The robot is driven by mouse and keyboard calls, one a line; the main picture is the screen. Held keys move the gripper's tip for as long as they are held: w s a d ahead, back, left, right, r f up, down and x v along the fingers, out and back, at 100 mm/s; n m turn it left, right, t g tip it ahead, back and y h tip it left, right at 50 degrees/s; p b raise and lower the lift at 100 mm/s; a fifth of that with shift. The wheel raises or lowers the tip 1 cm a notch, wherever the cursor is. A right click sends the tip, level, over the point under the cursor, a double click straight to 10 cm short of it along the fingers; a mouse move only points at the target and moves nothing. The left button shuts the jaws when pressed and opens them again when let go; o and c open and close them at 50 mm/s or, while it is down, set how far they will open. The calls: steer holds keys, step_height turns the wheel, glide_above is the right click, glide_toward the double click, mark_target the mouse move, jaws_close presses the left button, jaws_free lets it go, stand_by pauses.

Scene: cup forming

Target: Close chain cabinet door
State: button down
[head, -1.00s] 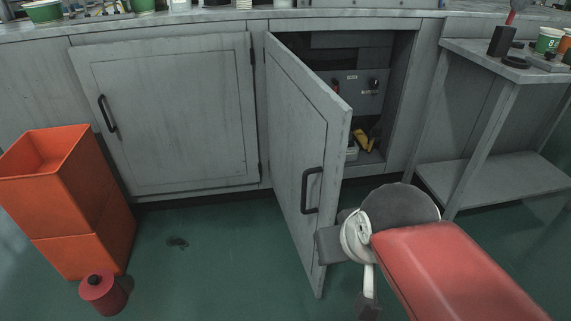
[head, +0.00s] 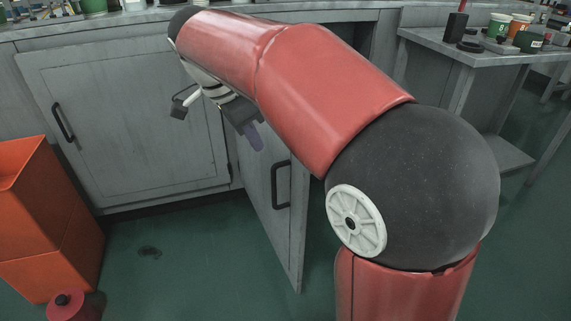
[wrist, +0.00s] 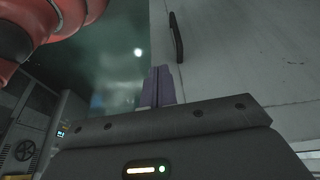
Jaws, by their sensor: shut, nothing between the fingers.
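The grey cabinet door (head: 262,200) stands open, swung out from its left-hand hinges. Its black handle (head: 281,185) is on the outer face near the free edge. My gripper (head: 254,138) has purple fingers and hangs in front of the door's upper part, left of and above the handle. In the wrist view my fingers (wrist: 161,84) are together and empty. There a grey panel (wrist: 240,60) with a dark handle (wrist: 178,38) lies to the right of the fingers. Contact with the door cannot be told. My arm hides the door's top and most of the cabinet opening.
A closed cabinet door (head: 120,125) is at the left. Orange bins (head: 40,225) and a red canister (head: 72,304) stand on the floor at the lower left. A side table (head: 480,52) with cups is at the right.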

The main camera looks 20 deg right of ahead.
mark_target(287, 163)
steer(key=shift+m, duration=0.5)
steer(key=d+f, duration=0.2)
steer(key=f, duration=0.1)
steer(key=w+d+f, duration=0.1)
steer(key=d+f, duration=0.1)
steer(key=f, duration=0.1)
steer(key=d+f, duration=0.2)
steer(key=f, duration=0.1)
steer(key=shift+w+d+b, duration=0.15)
steer(key=shift+w+b, duration=0.15)
steer(key=shift+b, duration=0.05)
steer(key=shift+d, duration=0.4)
steer(key=shift+d, duration=0.1)
